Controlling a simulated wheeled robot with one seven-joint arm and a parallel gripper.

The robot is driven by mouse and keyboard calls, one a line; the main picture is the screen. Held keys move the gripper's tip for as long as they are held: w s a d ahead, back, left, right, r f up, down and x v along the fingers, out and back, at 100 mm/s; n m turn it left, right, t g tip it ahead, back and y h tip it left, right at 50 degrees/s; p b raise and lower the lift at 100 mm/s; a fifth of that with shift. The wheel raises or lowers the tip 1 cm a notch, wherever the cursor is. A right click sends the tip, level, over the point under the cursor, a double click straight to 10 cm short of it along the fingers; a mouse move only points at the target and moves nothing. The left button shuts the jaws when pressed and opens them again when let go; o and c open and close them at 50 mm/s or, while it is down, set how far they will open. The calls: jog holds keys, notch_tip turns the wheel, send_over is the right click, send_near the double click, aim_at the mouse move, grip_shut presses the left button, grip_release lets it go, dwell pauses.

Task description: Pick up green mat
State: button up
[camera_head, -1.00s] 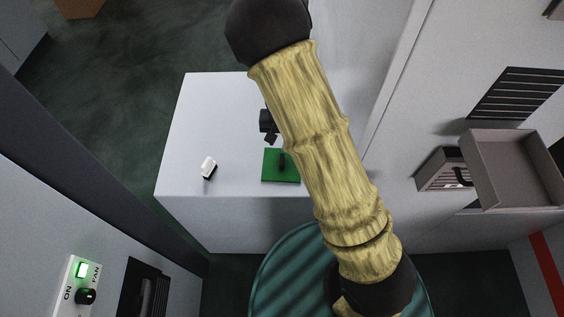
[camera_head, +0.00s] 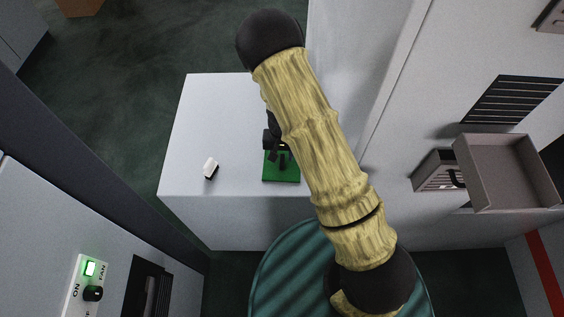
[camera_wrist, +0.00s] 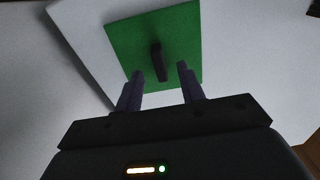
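The green mat (camera_head: 288,174) lies flat on the white table top near its front edge, with a dark upright handle-like piece at its middle. In the wrist view the mat (camera_wrist: 120,45) is ahead of my gripper, and the dark piece (camera_wrist: 158,62) stands between the lines of the two fingers. My gripper (camera_wrist: 160,74) is open, its two fingers apart with nothing held between them. In the head view my gripper (camera_head: 277,157) is over the mat, partly hidden behind my arm.
A small white and black object (camera_head: 211,167) lies on the white table (camera_head: 205,120) left of the mat. A grey open drawer or tray (camera_head: 505,170) juts out at the right. A wall panel with a green-lit FAN switch (camera_head: 90,268) is at lower left.

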aim_at(282, 163)
jog(key=shift+f, duration=1.2)
grip_shut()
